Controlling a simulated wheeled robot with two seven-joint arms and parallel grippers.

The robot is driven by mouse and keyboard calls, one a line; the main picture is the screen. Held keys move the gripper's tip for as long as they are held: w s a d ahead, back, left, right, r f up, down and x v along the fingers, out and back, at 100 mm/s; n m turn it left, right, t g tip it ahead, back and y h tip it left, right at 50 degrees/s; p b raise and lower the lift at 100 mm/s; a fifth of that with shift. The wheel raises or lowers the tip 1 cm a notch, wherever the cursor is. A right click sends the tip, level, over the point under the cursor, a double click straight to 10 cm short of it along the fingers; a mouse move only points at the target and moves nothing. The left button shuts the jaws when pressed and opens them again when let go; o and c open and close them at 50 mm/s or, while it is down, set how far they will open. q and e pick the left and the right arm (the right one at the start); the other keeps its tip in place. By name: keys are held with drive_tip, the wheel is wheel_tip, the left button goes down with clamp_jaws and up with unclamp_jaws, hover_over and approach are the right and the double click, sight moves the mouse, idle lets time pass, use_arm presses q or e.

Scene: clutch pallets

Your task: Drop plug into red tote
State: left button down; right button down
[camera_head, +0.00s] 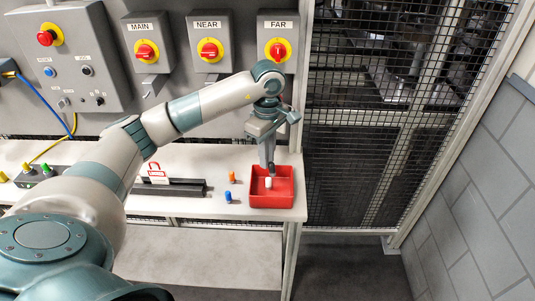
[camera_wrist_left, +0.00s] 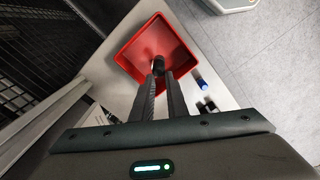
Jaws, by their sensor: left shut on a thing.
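The red tote (camera_head: 285,201) stands at the right end of the white bench in the head view. It also shows in the wrist view (camera_wrist_left: 180,35). My left gripper (camera_head: 270,169) points down over the tote's inside. Its fingers are shut on a small plug (camera_wrist_left: 158,64), which looks dark between the fingertips in the wrist view. A white piece (camera_head: 268,183) shows just below the fingertips in the head view; I cannot tell whether it belongs to the held plug or lies in the tote. My right gripper is not in view.
An orange plug (camera_head: 232,177) and a blue plug (camera_head: 228,197) stand on the bench left of the tote. A dark rail (camera_head: 180,188) and a red padlock tag (camera_head: 156,170) lie further left. Switch boxes line the back; a mesh fence (camera_head: 390,130) is at right.

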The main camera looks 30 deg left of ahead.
use_arm(q)
drive_tip(key=shift+w+a+f+b, duration=0.15)
drive_tip(key=shift+f+b, duration=0.25)
drive_tip(key=shift+f, duration=0.5)
drive_tip(key=shift+a+f+b, duration=0.2)
drive_tip(key=shift+f+b, duration=0.2)
drive_tip(key=shift+f, duration=0.5)
drive_tip(key=shift+d+f, duration=0.2)
drive_tip(key=shift+f, duration=0.5)
drive_tip(key=c, duration=1.7)
unclamp_jaws()
drive_tip(key=shift+o, duration=0.2)
drive_tip(key=shift+r+b, duration=0.1)
drive_tip(key=shift+b, duration=0.2)
